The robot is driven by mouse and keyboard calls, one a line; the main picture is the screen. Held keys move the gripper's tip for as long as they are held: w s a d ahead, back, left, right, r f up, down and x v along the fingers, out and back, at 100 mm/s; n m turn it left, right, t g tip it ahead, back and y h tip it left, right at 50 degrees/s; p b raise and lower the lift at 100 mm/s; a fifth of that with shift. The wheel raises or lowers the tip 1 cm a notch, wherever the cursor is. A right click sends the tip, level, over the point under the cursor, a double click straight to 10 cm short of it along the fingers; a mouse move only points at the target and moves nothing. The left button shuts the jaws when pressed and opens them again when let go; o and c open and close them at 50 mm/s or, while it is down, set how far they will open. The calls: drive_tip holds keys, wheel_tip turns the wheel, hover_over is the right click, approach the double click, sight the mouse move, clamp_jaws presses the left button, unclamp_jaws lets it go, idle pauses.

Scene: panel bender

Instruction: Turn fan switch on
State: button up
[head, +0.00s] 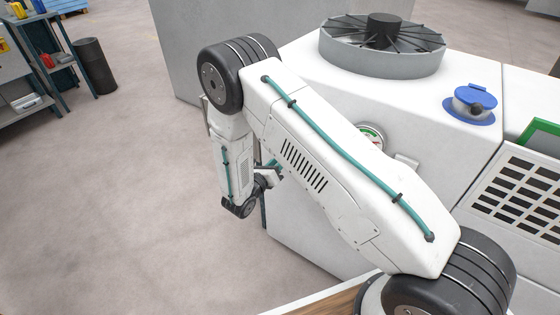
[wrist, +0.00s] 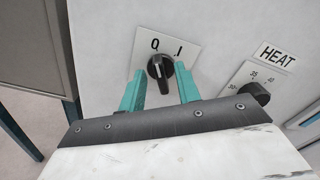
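The fan switch looks to be the black rotary knob (wrist: 160,69) on a white plate marked O and I, in the wrist view. Its light pointer line points up, slightly toward the O. My gripper (wrist: 160,90) has its two teal fingers apart, one on each side of the knob's lower part. Small gaps seem to show between the fingers and the knob; contact cannot be told. In the head view the fan (head: 382,45) sits on top of the white machine, and the switch is hidden.
A second black knob (wrist: 257,95) with a number scale, under a HEAT label (wrist: 274,56), is to the right of the switch. A blue-capped fitting (head: 474,103) and a white grid basket (head: 520,195) lie to the right on the machine.

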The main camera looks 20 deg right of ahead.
drive_tip(key=shift+w+d, duration=0.2)
drive_tip(key=shift+d, duration=0.05)
clamp_jaws()
drive_tip(key=shift+m, duration=0.3)
drive_tip(key=m, duration=1.1)
drive_tip(key=shift+s+d, duration=0.1)
drive_tip(key=shift+s, duration=0.1)
drive_tip(key=shift+m, duration=0.3)
